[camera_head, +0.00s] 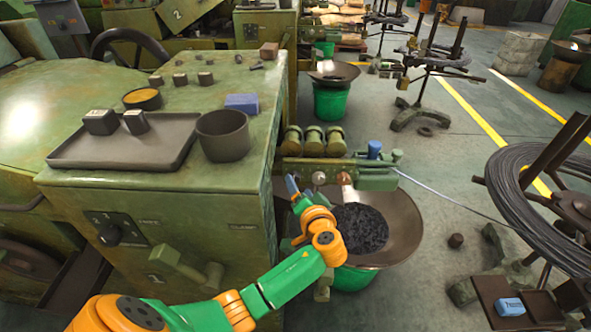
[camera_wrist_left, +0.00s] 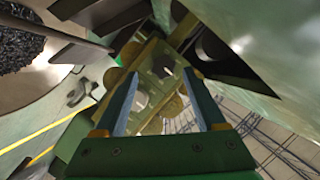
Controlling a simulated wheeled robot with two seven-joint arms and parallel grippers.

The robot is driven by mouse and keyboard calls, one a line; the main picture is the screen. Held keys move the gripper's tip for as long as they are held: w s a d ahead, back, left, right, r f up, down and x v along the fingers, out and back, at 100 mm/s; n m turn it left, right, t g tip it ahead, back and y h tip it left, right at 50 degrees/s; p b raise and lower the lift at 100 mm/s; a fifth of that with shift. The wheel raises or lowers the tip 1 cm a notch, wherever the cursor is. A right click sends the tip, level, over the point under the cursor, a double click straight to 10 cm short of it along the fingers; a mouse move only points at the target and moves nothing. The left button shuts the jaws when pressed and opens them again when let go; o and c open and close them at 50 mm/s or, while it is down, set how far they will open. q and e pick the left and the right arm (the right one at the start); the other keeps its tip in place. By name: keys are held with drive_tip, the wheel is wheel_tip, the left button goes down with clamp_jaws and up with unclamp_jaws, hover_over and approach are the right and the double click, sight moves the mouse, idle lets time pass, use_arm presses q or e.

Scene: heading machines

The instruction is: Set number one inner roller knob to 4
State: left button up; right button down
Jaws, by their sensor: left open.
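Machine one (camera_head: 155,279) is the near green cabinet marked 1. On its right side is a green roller unit (camera_head: 375,181) with several rounded rollers on top and small round knobs on its front face. One front knob (camera_head: 319,178) is brownish; I cannot read any setting on it or tell which knob is the inner one. My left gripper (camera_head: 298,186) is just in front of the unit's left end, its blue fingertips pointing up toward it. In the left wrist view the gripper (camera_wrist_left: 162,88) is open and empty, facing the olive roller unit (camera_wrist_left: 153,75). Contact is not visible.
A dark pan (camera_head: 405,231) of black pieces on a green bucket stands right of my left arm. A wire (camera_head: 440,190) runs from the unit to a coil stand (camera_head: 540,200). A grey tray (camera_head: 125,146) and cup (camera_head: 223,136) sit on the cabinet top.

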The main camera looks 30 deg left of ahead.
sight(295, 180)
use_arm(q)
drive_tip(key=x, duration=0.5)
drive_tip(key=shift+a+b, duration=0.1)
drive_tip(key=shift+b, duration=0.25)
drive_tip(key=shift+s+r, duration=0.15)
drive_tip(key=shift+r, duration=0.05)
drive_tip(key=c, duration=0.3)
clamp_jaws()
use_arm(e)
drive_tip(key=shift+s+d+f, duration=0.4)
drive_tip(key=shift+s+f, duration=0.05)
drive_tip(key=shift+s, duration=0.05)
use_arm(q)
drive_tip(key=shift+f, duration=0.1)
use_arm(e)
drive_tip(key=shift+f, duration=0.15)
use_arm(q)
drive_tip(key=m+y+b, duration=0.1)
drive_tip(key=m+b, duration=0.1)
drive_tip(key=shift+m+y+b, duration=1)
drive_tip(key=shift+m+b, duration=0.1)
drive_tip(key=shift+m, duration=0.6)
use_arm(e)
drive_tip(key=shift+f, duration=1.95)
drive_tip(key=shift+a, duration=0.1)
